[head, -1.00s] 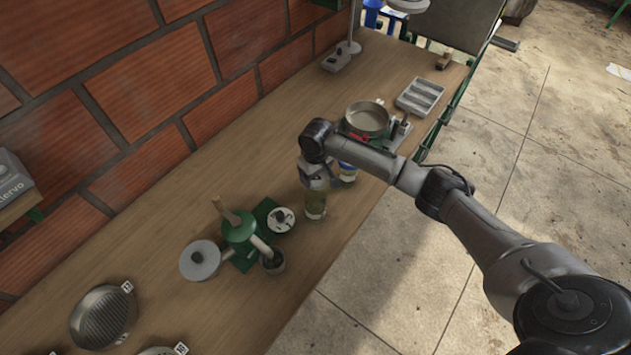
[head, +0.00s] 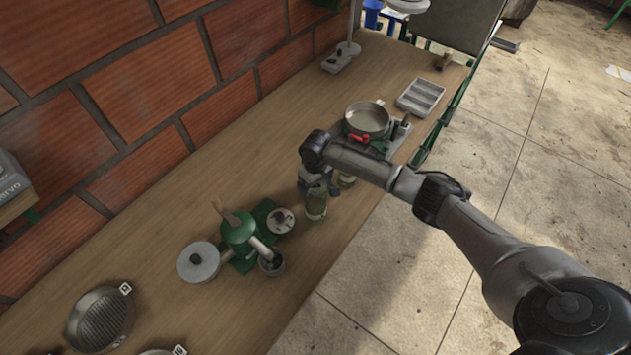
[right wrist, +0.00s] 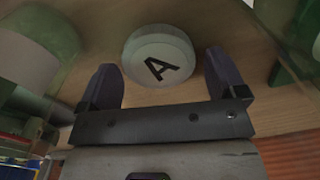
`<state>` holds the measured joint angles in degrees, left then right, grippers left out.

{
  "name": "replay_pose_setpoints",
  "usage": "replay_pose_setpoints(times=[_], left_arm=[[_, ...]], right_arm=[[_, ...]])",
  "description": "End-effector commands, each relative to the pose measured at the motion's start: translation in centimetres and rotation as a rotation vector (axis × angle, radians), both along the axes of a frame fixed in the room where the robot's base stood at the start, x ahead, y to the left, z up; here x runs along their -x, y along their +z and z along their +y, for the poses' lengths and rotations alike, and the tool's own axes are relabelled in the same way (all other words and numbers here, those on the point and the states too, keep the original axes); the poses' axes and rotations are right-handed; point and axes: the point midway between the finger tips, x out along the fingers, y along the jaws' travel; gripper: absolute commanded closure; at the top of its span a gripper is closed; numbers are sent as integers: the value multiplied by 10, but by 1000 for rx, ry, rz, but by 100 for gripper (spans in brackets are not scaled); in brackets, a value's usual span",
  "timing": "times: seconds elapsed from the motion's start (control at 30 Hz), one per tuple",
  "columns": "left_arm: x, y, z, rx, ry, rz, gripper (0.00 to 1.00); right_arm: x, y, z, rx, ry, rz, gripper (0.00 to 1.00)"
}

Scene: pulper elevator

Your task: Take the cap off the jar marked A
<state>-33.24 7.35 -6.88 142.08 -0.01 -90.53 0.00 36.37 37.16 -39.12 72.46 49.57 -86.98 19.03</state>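The fingers are apart, with a visible gap on each side of the cap. In the head view my right gripper (head: 318,184) points down close to a greenish glass jar (head: 315,205). A second jar (head: 347,180) stands just right of it, partly hidden by my arm. The head view does not show which jar bears the A. My left gripper is not in view.
A green device with a grey disc (head: 198,262) stands left of the jars. A pan (head: 366,119) on a scale-like stand and a grey divided tray (head: 421,97) are behind. The wooden counter (head: 240,140) is clear towards the brick wall.

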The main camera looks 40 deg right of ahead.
Motion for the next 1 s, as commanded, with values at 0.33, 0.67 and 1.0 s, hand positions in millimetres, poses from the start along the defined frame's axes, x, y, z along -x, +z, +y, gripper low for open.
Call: replay_pose_setpoints(times=[0.33,0.67,1.0], left_arm=[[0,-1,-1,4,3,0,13],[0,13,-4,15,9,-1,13],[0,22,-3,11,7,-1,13]], right_arm=[[0,2,0,1,0,-2,4],[-1,53,-1,0,1,-3,4],[0,107,-1,0,1,-1,4]])
